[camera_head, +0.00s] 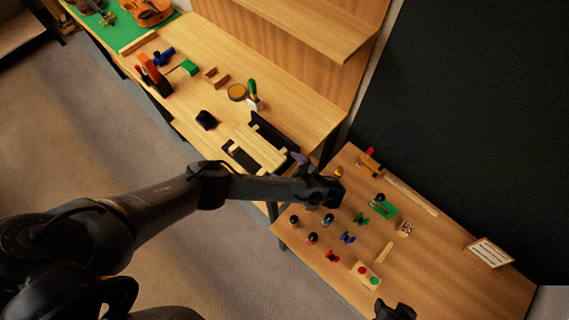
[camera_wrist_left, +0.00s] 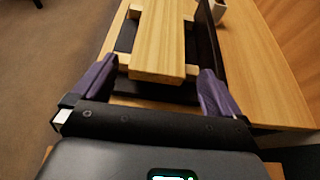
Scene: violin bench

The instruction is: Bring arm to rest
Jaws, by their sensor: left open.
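My left arm comes in from the left in the head view, and its gripper (camera_head: 301,158) is over the gap between the long bench and the smaller table. In the left wrist view the two purple fingers of my left gripper (camera_wrist_left: 155,72) stand wide apart, with nothing held between them. A wooden board on a dark fixture (camera_wrist_left: 159,40) lies beyond the fingertips; the board also shows on the bench in the head view (camera_head: 262,146). A dark part at the bottom edge of the head view looks like my right gripper (camera_head: 394,311); its fingers cannot be made out.
The smaller table (camera_head: 450,275) holds several small coloured knobs and clamps, a green block (camera_head: 384,207) and a button box (camera_head: 367,275). The long bench (camera_head: 215,50) carries violins (camera_head: 147,11), an orange-and-black tool (camera_head: 154,75) and a round tin (camera_head: 237,92). Open floor (camera_head: 90,130) lies at left.

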